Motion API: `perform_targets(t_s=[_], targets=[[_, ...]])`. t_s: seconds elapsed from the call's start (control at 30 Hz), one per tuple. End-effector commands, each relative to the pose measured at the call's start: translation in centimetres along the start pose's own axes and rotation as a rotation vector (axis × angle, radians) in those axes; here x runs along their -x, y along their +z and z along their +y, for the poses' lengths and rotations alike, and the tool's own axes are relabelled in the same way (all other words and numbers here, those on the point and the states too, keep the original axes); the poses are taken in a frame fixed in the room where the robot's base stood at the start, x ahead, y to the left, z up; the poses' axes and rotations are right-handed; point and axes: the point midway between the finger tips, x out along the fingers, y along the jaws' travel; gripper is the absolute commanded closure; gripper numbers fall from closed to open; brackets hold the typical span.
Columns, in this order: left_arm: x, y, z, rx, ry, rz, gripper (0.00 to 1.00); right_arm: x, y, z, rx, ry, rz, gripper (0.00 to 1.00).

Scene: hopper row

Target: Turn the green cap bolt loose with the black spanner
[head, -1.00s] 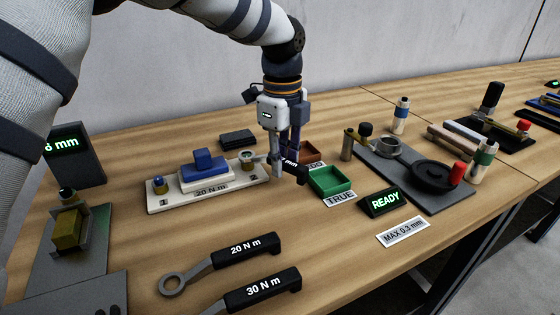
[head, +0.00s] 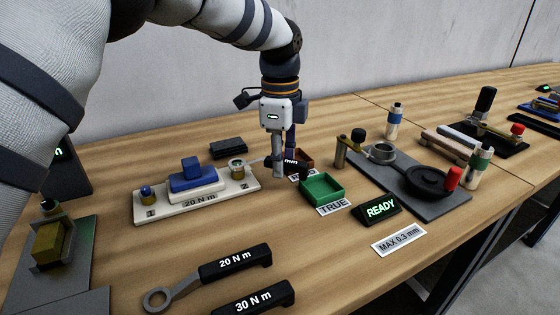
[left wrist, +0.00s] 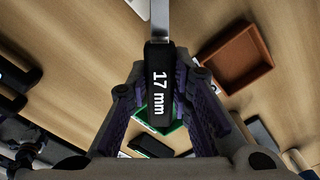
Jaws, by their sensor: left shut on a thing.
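My left gripper (head: 284,170) is shut on the black handle of a spanner (head: 296,167). The left wrist view shows the handle marked 17 mm (left wrist: 159,88) between the fingers, its grey metal shank running off the top edge. In the head view the shank points left to the bolt at mark 2 (head: 237,167) on the white block (head: 213,201). The spanner's far end is at or beside that bolt; I cannot tell whether it is seated. The bolt's cap is small, and its green is hard to make out. My right gripper is out of view.
A blue-capped bolt (head: 146,193) and a blue piece (head: 193,178) are on the same block. A green tray (head: 323,187) and a brown tray (left wrist: 236,60) are close by the gripper. Two torque wrenches (head: 236,262) lie in front. A READY display (head: 377,208) stands at right.

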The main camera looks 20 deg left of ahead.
Motion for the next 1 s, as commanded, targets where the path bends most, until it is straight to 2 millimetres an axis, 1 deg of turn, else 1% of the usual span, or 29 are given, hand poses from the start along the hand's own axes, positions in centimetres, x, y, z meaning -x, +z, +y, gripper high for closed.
perform_targets(t_s=[0.03, 0.37, 0.6, 0.8, 1.0], targets=[[-0.1, 0.0, 0.2, -0.001, 0.008, -0.003, 1.0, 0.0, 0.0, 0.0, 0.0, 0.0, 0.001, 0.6], [1.4, 0.0, 0.1, -0.002, 0.001, -0.002, 1.0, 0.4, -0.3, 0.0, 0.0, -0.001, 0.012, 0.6], [4.0, 0.0, 0.0, -0.002, -0.002, -0.001, 1.0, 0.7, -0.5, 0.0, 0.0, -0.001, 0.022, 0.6], [5.7, 0.0, 0.0, -0.003, 0.0, -0.001, 1.0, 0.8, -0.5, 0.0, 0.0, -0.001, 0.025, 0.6], [5.9, 0.0, 0.1, -0.003, 0.001, -0.001, 1.0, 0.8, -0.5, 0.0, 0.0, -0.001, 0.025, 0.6]])
